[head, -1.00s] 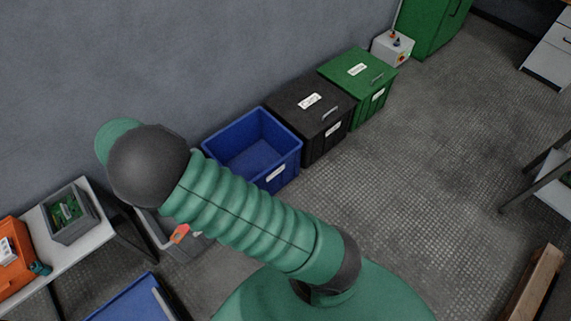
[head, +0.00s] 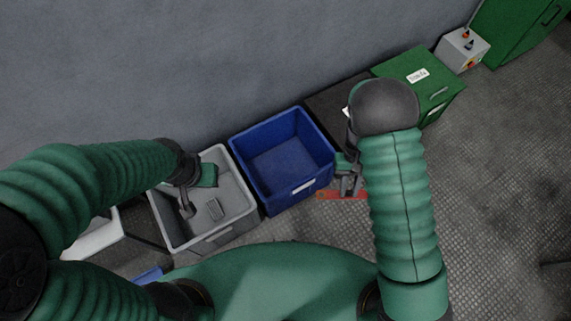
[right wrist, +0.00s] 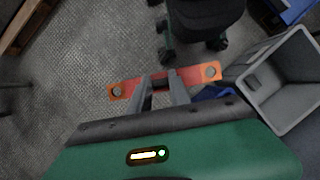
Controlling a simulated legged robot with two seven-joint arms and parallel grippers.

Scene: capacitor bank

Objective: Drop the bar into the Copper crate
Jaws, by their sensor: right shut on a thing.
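My right gripper (right wrist: 160,80) is shut on an orange-red bar (right wrist: 196,76), near its middle. The bar has a round hole or bolt at each end. In the head view the right gripper (head: 348,184) and bar (head: 334,195) are just right of the open blue crate (head: 268,166), outside its rim. The arm hides part of the bar. An open grey crate (head: 240,206) stands left of the blue one. My left gripper (head: 190,196) is over the grey crate; whether its jaws are open is unclear. I cannot read which crate is labelled Copper.
A black crate (head: 334,100), partly hidden by my right arm, and a closed green crate (head: 428,82) continue the row along the wall. A grey control box (head: 462,50) stands beyond. The floor at right is mostly clear.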

